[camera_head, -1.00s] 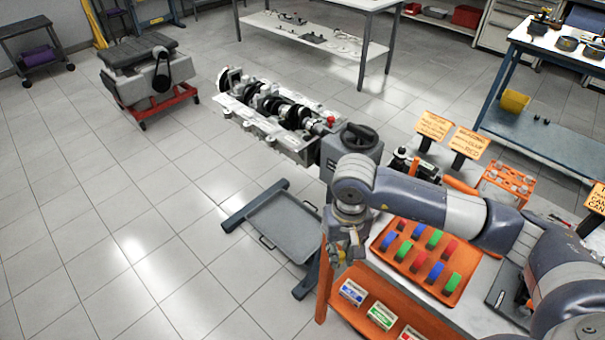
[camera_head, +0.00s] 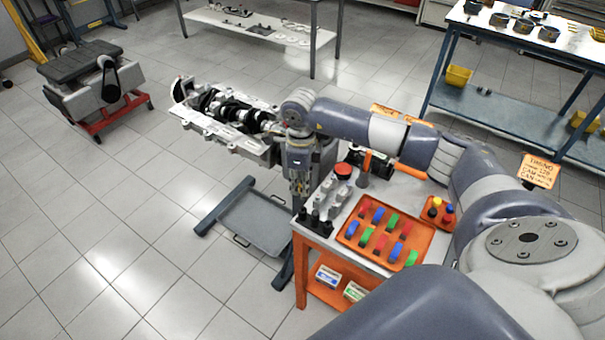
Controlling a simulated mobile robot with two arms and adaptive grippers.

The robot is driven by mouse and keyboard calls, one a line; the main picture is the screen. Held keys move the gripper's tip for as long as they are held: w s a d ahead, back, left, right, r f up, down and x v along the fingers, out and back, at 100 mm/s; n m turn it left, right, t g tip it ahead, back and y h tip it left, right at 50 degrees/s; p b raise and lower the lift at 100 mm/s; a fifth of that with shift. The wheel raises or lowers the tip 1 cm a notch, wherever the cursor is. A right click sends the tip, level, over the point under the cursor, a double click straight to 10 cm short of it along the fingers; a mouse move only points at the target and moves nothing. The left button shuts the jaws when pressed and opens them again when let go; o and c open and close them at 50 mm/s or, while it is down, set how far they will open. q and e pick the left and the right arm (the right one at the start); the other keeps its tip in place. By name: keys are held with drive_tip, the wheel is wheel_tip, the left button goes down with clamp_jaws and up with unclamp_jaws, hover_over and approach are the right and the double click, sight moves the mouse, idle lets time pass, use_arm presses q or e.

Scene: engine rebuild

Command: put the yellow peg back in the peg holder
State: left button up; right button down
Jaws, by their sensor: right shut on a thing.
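My right gripper (camera_head: 298,198) points down at the left end of the workbench, beside the grey and black cylindrical parts. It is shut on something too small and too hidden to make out. An orange tray (camera_head: 352,240) on the bench holds red, blue and green pieces in rows. A small orange block (camera_head: 447,223) right of it carries a yellow-topped piece (camera_head: 437,202) and also black and red ones. I cannot tell for sure which of these is the peg holder. My left gripper is not in view.
Grey and black cylindrical parts (camera_head: 328,205) stand on the bench's left end, near a red-topped part (camera_head: 343,170). An engine block (camera_head: 235,125) on a stand is behind. My right arm crosses above the bench and hides its back part.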

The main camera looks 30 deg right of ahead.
drive_tip(key=shift+w+d+r+m, duration=0.2)
drive_tip(key=shift+d+m, duration=0.1)
drive_tip(key=shift+m, duration=0.3)
drive_tip(key=shift+f, duration=0.15)
drive_tip(key=shift+f+b, duration=0.7)
drive_tip(key=shift+f, duration=0.45)
drive_tip(key=shift+f+b, duration=0.9)
drive_tip(key=shift+f, duration=0.8)
drive_tip(key=shift+f+b, duration=2)
drive_tip(key=shift+f, duration=0.15)
drive_tip(key=c, duration=1.8)
unclamp_jaws()
drive_tip(key=shift+o, duration=0.2)
drive_tip(key=shift+r, duration=0.15)
